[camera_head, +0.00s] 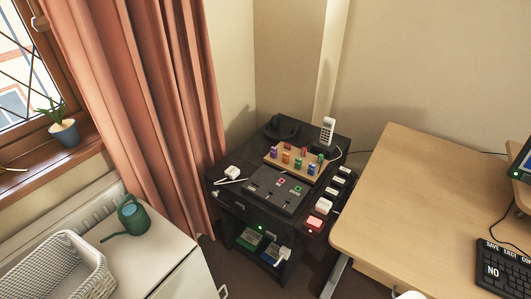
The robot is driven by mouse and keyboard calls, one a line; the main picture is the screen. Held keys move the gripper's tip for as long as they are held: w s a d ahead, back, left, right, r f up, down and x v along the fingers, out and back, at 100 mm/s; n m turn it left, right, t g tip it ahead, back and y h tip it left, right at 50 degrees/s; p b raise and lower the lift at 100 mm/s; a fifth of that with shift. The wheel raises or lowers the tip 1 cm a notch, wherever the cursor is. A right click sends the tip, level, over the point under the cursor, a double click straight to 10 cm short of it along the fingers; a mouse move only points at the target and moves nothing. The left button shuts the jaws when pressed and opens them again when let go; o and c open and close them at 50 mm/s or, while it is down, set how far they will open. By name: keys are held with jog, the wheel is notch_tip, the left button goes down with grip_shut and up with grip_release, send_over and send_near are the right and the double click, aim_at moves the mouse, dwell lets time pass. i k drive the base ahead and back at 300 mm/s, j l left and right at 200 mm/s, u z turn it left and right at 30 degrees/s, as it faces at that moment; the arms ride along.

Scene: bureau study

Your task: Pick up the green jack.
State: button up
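A wooden rack (268,161) on the dark cabinet at the back holds several small upright coloured jacks, among them purple, orange, blue and red. A small green jack (320,158) appears to stand at the rack's right end, close to the white cordless phone; it is small, and its lower part is hard to make out. In front of the rack lies a dark panel (262,189) with a pink and a green ring-like mark. My gripper is not in view.
The dark cabinet (233,201) also bears a white cordless phone (327,131), a white plug-like item (232,172) and a strip of switches at right. A wooden desk (400,190) stands right. A white cabinet (160,260) with basket and green watering can stands left. Dark floor shows between.

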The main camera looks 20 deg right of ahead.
aim_at(320, 157)
jog(key=i+j, duration=0.15)
jog(key=i, duration=0.35)
jog(key=i+j+u, duration=0.1)
jog(key=i, duration=0.35)
jog(key=i+j+z, duration=0.2)
jog(key=i+z, duration=0.25)
jog(key=i+j+z, duration=0.45)
jog(key=l, duration=0.1)
